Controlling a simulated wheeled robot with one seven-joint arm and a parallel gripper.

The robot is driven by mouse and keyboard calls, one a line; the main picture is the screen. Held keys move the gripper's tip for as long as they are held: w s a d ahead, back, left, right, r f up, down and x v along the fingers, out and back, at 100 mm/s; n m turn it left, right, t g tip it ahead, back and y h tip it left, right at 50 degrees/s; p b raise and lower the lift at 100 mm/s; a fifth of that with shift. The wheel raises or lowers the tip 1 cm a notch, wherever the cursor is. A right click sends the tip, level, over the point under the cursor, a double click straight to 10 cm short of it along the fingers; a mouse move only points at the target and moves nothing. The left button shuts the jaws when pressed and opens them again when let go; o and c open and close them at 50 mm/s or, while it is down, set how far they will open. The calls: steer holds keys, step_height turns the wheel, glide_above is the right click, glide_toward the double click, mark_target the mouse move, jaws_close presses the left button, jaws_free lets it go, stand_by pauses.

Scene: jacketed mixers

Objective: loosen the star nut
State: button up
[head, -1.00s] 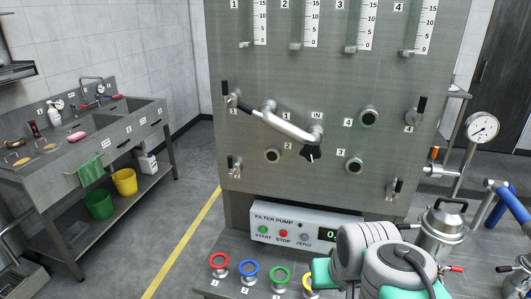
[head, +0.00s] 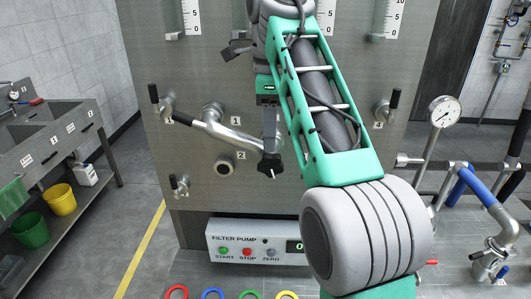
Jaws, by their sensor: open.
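The star nut (head: 270,168) is a small black lobed knob at the right-hand lower end of a bent steel pipe (head: 230,138) on the grey panel. The pipe's other end meets the panel near label 1. My gripper (head: 270,138) hangs from the green and grey arm, with a grey finger just above the star nut. The jaws are open. The view does not show whether a finger touches the nut. My arm hides the IN label and the ports to the right of the nut.
Valves with black handles (head: 154,95) (head: 394,99) stick out of the panel at both sides. Port 2 (head: 224,167) is left of the nut. The filter pump box (head: 257,242) is below. A gauge (head: 445,111) and pipework stand at right.

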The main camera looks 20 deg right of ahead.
mark_target(271, 154)
steer(key=shift+s+f+b, duration=0.35)
steer(key=shift+s+f, duration=0.05)
steer(key=shift+f, duration=0.2)
steer(key=shift+s+f+b, duration=0.35)
steer(key=shift+s+f, duration=0.05)
steer(key=shift+f, duration=0.2)
steer(key=f, duration=0.4)
steer(key=shift+w, duration=0.3)
steer(key=shift+s+f, duration=0.1)
steer(key=shift+f, duration=0.25)
steer(key=shift+c, duration=0.2)
jaws_close()
